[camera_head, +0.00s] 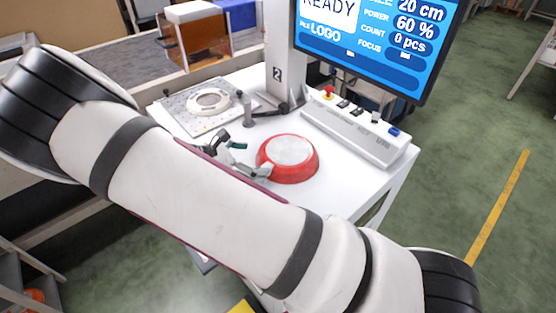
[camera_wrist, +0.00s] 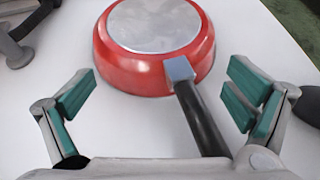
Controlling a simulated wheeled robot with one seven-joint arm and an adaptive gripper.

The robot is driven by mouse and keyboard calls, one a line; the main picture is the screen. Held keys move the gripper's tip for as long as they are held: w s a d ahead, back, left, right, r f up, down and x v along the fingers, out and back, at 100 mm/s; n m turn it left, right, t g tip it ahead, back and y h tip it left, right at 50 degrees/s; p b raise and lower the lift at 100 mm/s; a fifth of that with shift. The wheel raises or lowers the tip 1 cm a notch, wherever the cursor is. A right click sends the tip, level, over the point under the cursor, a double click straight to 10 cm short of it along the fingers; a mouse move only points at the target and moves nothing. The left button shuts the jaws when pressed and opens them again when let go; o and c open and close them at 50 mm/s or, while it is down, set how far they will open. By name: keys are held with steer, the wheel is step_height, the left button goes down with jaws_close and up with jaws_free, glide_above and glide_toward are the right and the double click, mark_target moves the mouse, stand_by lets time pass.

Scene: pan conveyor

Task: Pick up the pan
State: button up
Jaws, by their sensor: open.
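A red pan (camera_head: 288,158) lies upside down on the white table, its grey metal base facing up. In the wrist view the red pan (camera_wrist: 155,45) fills the top middle. Its black handle (camera_wrist: 200,120) with a grey collar points down toward my gripper. My gripper (camera_wrist: 160,100) is open, with one green-padded finger on each side of the handle and a wide gap to the left one. The handle is closer to the right finger; I cannot tell whether they touch. In the head view my gripper (camera_head: 238,157) is beside the pan, partly hidden behind my arm.
The white table (camera_head: 345,185) also holds a plate with a white ring (camera_head: 208,101) at the left and a control box (camera_head: 355,132) with buttons at the right. A screen (camera_head: 375,40) on a post stands behind. A conveyor (camera_head: 90,80) runs at the back left.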

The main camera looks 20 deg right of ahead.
mark_target(267, 161)
steer(key=x, duration=0.5)
steer(key=shift+a, duration=0.1)
jaws_close()
